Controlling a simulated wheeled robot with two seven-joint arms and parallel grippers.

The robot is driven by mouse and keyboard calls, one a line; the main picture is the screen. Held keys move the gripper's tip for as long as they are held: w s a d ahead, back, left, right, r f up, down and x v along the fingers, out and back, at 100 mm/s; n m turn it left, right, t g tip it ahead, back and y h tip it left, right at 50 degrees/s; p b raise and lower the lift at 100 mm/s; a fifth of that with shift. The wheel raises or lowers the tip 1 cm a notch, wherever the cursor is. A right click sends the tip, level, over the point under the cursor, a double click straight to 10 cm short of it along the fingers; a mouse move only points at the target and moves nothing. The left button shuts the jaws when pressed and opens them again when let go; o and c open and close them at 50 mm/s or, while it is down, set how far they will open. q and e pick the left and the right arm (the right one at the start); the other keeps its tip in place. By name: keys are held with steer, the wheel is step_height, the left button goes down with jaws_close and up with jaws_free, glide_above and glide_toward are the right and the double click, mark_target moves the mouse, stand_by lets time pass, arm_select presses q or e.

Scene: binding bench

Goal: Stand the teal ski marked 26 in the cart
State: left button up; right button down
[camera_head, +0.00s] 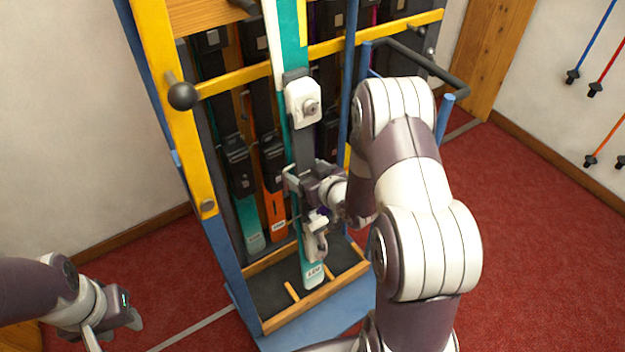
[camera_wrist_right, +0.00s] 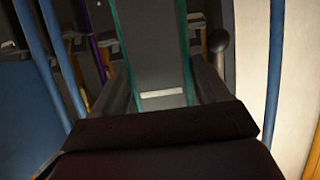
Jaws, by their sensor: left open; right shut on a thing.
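The teal ski (camera_head: 292,40) stands nearly upright, tilted slightly, at the front of the cart (camera_head: 232,78). A pale binding (camera_head: 304,102) is on it, and a white label at its lower end is too small to read surely. My right gripper (camera_head: 303,200) is shut on the ski below the binding. In the right wrist view the ski (camera_wrist_right: 155,62) shows grey with teal edges between the fingers. The ski's lower end appears over the cart's wooden-edged bottom tray; I cannot tell whether it touches. My left gripper (camera_head: 112,332) is open and empty at lower left, away from the cart.
Several other skis stand in the cart, including an orange one (camera_head: 276,210) and another teal one (camera_head: 250,225). Yellow bars, a black knob (camera_head: 182,96) and a dark handle (camera_head: 425,62) border it. Poles hang on the right wall. Red carpet lies open at right.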

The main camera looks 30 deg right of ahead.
steer(key=shift+w+a+f+b, duration=0.1)
steer(key=shift+w+f+b, duration=0.2)
steer(key=shift+f+b, duration=0.4)
steer(key=shift+w+d+f+b, duration=0.1)
steer(key=shift+w+f+b, duration=0.2)
steer(key=shift+f+b, duration=0.35)
steer(key=shift+w+a+f+b, duration=0.1)
steer(key=shift+w+f+b, duration=0.2)
steer(key=shift+f+b, duration=0.8)
steer(key=shift+f, duration=0.45)
steer(key=shift+c, duration=0.2)
jaws_free()
steer(key=shift+o, duration=0.2)
steer(key=shift+s+f, duration=0.2)
steer(key=shift+r, duration=0.1)
